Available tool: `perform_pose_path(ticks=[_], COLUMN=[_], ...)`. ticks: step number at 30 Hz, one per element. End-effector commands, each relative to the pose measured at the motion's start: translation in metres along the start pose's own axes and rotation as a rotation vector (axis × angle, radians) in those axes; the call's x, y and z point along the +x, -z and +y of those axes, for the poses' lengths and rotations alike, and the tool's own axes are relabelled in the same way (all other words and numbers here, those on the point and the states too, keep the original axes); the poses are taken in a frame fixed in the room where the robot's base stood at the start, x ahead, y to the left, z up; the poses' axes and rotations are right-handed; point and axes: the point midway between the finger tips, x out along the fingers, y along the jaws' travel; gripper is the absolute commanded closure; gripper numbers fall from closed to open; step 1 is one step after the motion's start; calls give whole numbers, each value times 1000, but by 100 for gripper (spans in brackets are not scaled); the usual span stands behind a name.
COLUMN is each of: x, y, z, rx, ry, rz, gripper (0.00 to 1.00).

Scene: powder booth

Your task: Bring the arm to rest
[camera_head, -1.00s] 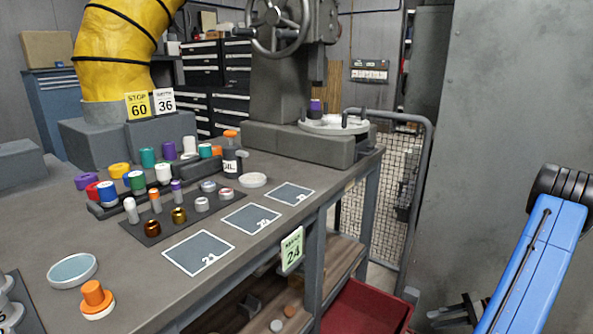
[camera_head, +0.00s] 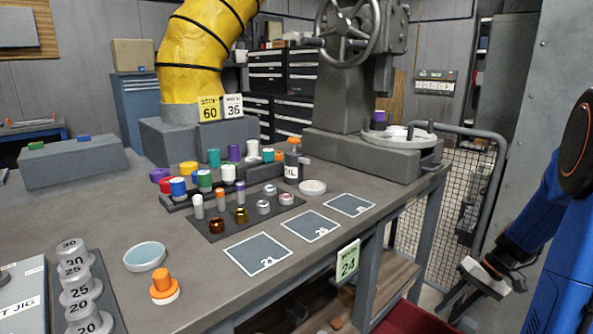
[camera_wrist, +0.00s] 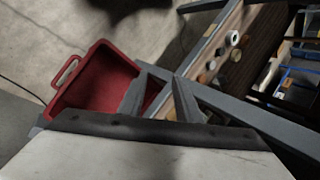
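My arm is at the right edge of the head view, its blue links bent down beside the grey workbench (camera_head: 200,262). My gripper (camera_head: 447,308) hangs low there, off the bench's right side. In the wrist view my gripper (camera_wrist: 160,78) points down, its two dark fingers apart with a gap between them. Nothing shows between the fingers. A red bin (camera_wrist: 70,100) lies beyond and left of the fingers, and its rim also shows at the bottom of the head view (camera_head: 415,318).
The bench carries spools, small bottles, weights (camera_head: 78,292), a round dish (camera_head: 145,256) and marked squares (camera_head: 257,253). A mesh guard (camera_head: 460,190) and a tall grey panel (camera_head: 520,150) stand near my arm. A lower shelf (camera_wrist: 225,45) holds small parts.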

Motion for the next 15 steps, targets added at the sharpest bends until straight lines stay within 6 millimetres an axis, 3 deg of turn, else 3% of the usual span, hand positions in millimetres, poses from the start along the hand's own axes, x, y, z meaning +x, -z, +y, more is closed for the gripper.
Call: perform_pose_path(ticks=[6,15], x=[-6,-12], y=[-28,-72], z=[-51,-105], rx=[-56,-128], ry=[-123,-272], rz=[12,68], gripper=[69,69])
